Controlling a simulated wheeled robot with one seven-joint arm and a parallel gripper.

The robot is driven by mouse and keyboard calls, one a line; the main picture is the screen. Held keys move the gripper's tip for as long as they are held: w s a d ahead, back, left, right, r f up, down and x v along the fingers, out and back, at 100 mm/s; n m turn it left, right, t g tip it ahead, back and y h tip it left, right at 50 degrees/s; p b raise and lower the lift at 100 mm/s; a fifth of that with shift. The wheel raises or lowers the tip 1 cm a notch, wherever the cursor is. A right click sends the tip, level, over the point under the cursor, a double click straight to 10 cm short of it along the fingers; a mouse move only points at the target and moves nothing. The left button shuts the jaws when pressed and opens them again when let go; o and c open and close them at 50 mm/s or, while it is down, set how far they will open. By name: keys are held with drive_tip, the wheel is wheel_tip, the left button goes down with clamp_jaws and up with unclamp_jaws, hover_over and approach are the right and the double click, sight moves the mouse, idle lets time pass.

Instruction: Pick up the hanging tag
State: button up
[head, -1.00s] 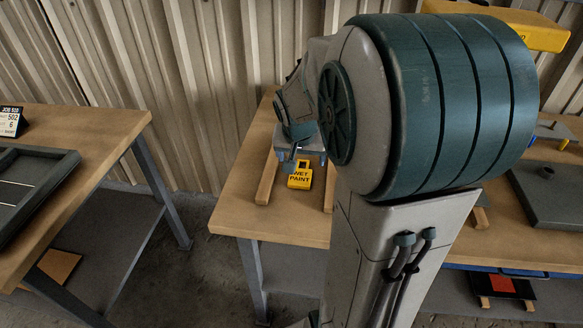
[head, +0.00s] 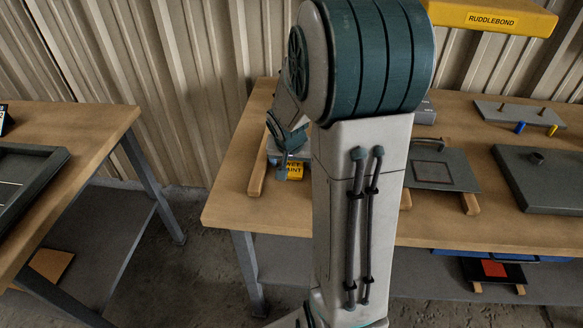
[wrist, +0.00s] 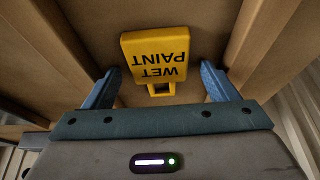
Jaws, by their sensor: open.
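The hanging tag is a yellow plate lettered "WET PAINT". In the wrist view the tag (wrist: 157,50) lies on the wooden bench top, upside down in the picture, its small holed loop towards me. My gripper (wrist: 160,82) is open, one blue finger on each side of the loop end, with gaps to both sides. Most of the tag is beyond the fingertips. In the head view the tag (head: 296,170) is partly hidden by my gripper (head: 283,170), which is over its left part. I cannot tell the height gap between them.
Wooden strips (head: 257,178) flank the tag, left and right. The bench (head: 240,200) also holds a grey plate (head: 440,172) and a grey block (head: 540,175) at right. A yellow "RUDDLEBOND" box (head: 490,20) is above. Another bench (head: 100,130) stands left, with a floor gap between.

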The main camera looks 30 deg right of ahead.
drive_tip(key=shift+f, duration=0.15)
idle(0.3)
drive_tip(key=c, duration=1.1)
drive_tip(key=shift+o, duration=0.2)
drive_tip(key=shift+r, duration=0.25)
